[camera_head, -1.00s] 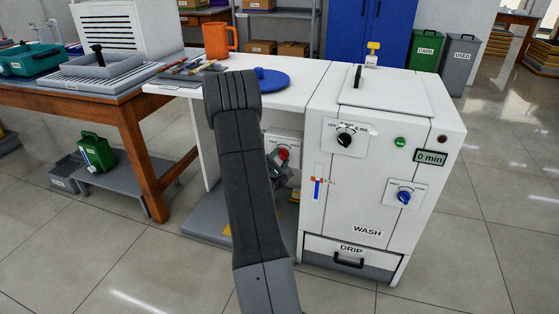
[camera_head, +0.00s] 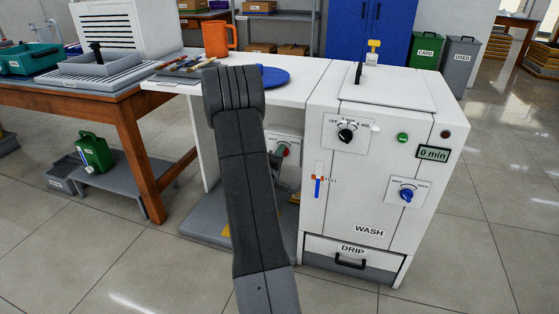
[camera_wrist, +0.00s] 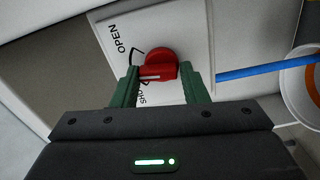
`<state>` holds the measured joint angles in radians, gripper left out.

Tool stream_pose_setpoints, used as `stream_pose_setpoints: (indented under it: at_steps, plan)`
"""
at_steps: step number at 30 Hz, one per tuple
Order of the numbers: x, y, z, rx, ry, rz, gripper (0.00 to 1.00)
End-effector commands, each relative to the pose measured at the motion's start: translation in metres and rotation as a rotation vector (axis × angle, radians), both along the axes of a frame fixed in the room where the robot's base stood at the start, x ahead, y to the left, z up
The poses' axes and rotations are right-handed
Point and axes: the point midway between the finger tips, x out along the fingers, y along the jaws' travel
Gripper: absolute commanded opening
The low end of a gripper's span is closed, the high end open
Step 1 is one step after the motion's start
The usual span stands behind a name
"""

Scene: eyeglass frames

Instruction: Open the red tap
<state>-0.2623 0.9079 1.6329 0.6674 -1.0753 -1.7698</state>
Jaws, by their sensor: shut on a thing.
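The red tap (camera_wrist: 158,66) is a round knob with a flat grip on a white plate (camera_wrist: 182,35) marked OPEN and SHUT, with a black curved arrow between. A white line on its grip lies nearer the SHUT lettering in the wrist view. My gripper (camera_wrist: 161,82) has its two green fingers on either side of the grip and is shut on it. In the head view the tap (camera_head: 286,150) shows only as a small bit of red under the white worktop; my arm and gripper (camera_head: 282,163) hide part of its plate.
A blue rod (camera_wrist: 265,69) runs to a white round-rimmed part at the right of the wrist view. The white wash cabinet (camera_head: 335,205) stands just right of my gripper. A wooden table (camera_head: 122,105) is at left; the floor in front is clear.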

Motion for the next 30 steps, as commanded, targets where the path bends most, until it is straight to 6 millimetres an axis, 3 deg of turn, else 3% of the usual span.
stream_pose_setpoints:
  at_steps: [13, 30]
  plan:
    - [0.0009, -0.0009, 0.0041, 0.276, -0.102, 0.001, 0.17]
    - [0.0009, -0.0019, 0.0055, 0.347, -0.126, 0.0, 0.17]
